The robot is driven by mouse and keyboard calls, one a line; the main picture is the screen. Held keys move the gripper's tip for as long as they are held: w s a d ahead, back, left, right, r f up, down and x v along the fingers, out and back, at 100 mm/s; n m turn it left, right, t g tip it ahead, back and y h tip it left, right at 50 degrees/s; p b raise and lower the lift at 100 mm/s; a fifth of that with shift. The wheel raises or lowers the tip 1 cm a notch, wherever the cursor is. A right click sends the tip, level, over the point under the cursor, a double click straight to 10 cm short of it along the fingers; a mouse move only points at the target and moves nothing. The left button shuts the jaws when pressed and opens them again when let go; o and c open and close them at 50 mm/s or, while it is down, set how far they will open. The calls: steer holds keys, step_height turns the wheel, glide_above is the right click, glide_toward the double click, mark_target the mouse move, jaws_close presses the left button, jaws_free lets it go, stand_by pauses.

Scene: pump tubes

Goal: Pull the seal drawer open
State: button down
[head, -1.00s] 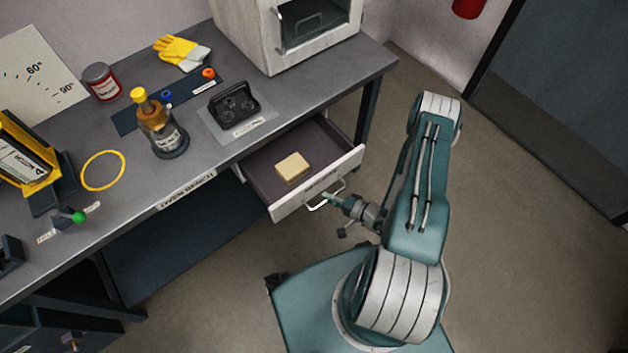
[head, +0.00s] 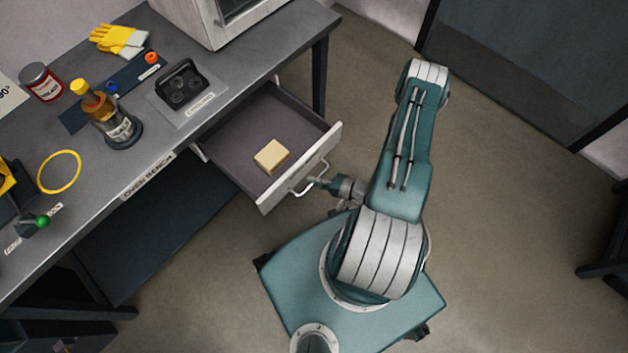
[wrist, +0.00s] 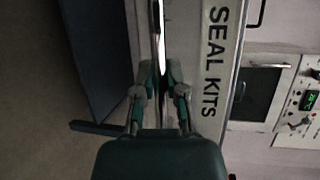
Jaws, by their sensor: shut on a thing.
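The seal drawer (head: 232,140) is pulled out from under the bench, with a white front and a dark inside. Its front reads "SEAL KITS" in the wrist view (wrist: 211,60). A pale yellow block (head: 271,156) lies inside, near the front. My gripper (head: 314,184) is at the drawer's metal handle (head: 308,178), shut on it. In the wrist view my gripper's fingers (wrist: 161,75) close around the bright handle bar. The exact contact is partly hidden by the fingers.
The oven bench (head: 150,190) carries a bottle (head: 118,124), a red can (head: 42,82), gloves (head: 119,40), a black holder (head: 183,82) and a yellow ring (head: 59,172). An oven (head: 200,15) stands at the back. Open floor (head: 510,230) lies to the right.

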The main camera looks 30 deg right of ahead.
steer(key=c, duration=0.7)
jaws_free()
steer(key=shift+f, duration=0.1)
steer(key=v, duration=1.2)
steer(key=shift+f, duration=0.1)
